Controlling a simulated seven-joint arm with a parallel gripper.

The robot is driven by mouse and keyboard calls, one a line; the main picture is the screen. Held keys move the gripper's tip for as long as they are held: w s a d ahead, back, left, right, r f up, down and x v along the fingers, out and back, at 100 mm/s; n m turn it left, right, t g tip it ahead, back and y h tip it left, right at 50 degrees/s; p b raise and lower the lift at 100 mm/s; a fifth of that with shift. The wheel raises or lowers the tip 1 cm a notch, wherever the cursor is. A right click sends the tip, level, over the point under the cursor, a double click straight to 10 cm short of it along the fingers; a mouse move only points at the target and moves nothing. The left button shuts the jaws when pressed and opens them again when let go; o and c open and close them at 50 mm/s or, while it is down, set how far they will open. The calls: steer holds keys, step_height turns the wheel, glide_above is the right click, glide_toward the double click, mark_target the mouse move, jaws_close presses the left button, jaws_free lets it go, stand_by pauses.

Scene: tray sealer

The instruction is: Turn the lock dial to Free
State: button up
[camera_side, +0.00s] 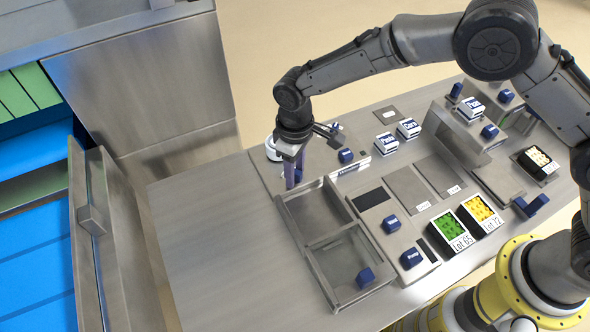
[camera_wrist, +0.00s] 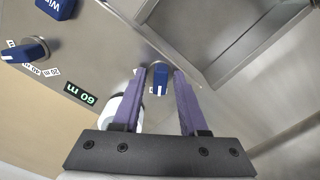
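A blue dial (camera_wrist: 160,80) with a white pointer mark and a metal collar sits between the fingertips of my gripper (camera_wrist: 160,76) in the wrist view. The mark is toward the bottom of that picture. A narrow gap shows on each side of the dial, so the fingers look open around it. No Lock or Free lettering is readable beside it. In the side view, my gripper (camera_side: 292,170) points down at the panel's left end, by the tray's upper corner, and mostly hides this dial.
Another blue dial (camera_wrist: 27,50) with metre marks and a "60 m" display (camera_wrist: 80,94) are on the left. A white round part (camera_side: 271,149) stands close by my gripper. A two-compartment metal tray (camera_side: 328,237) is adjacent. Bare steel (camera_side: 210,235) lies left.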

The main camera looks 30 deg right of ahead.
steer(key=shift+r, duration=3.5)
